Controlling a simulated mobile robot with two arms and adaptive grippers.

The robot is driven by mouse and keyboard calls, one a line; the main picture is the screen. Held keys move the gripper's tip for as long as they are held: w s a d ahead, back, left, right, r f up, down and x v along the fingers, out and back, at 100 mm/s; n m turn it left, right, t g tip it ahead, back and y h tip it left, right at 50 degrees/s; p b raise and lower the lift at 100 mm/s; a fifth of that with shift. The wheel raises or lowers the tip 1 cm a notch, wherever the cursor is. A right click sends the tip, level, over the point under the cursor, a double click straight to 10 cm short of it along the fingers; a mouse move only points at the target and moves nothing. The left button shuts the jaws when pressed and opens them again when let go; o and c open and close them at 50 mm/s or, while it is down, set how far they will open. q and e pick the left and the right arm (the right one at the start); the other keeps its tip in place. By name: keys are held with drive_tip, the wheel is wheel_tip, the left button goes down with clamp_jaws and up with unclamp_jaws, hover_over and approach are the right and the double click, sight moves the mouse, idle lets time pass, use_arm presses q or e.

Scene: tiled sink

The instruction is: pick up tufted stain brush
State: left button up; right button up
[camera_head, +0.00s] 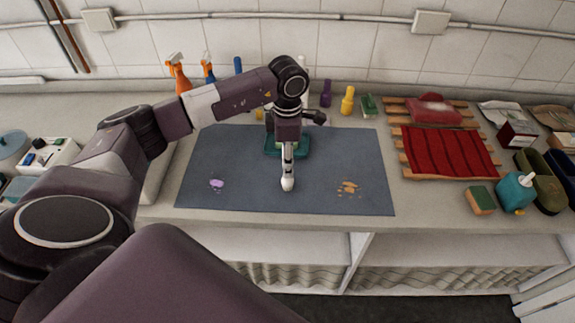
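My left arm reaches in from the left, and its gripper (288,183) points down over the blue-grey mat (235,150). The gripper ends in a narrow pale tip low over the mat's middle. I cannot tell whether this is the fingers alone or something held. A teal tray (272,147) lies on the mat behind it, partly hidden by the arm. A lilac stain (217,183) is left of the gripper and an orange-brown stain (347,187) is right of it. I cannot clearly pick out the tufted stain brush. My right gripper is not in view.
Spray bottles (178,75) and other bottles stand along the tiled wall. On the right are wooden racks with red cloth (445,150), a sponge (481,200) and a teal bottle (514,190). A white organiser (52,155) is at the left. The mat's right side is mostly clear.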

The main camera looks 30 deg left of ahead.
use_arm(q)
drive_tip(key=shift+f, duration=0.15)
drive_tip(key=shift+c, duration=0.2)
clamp_jaws()
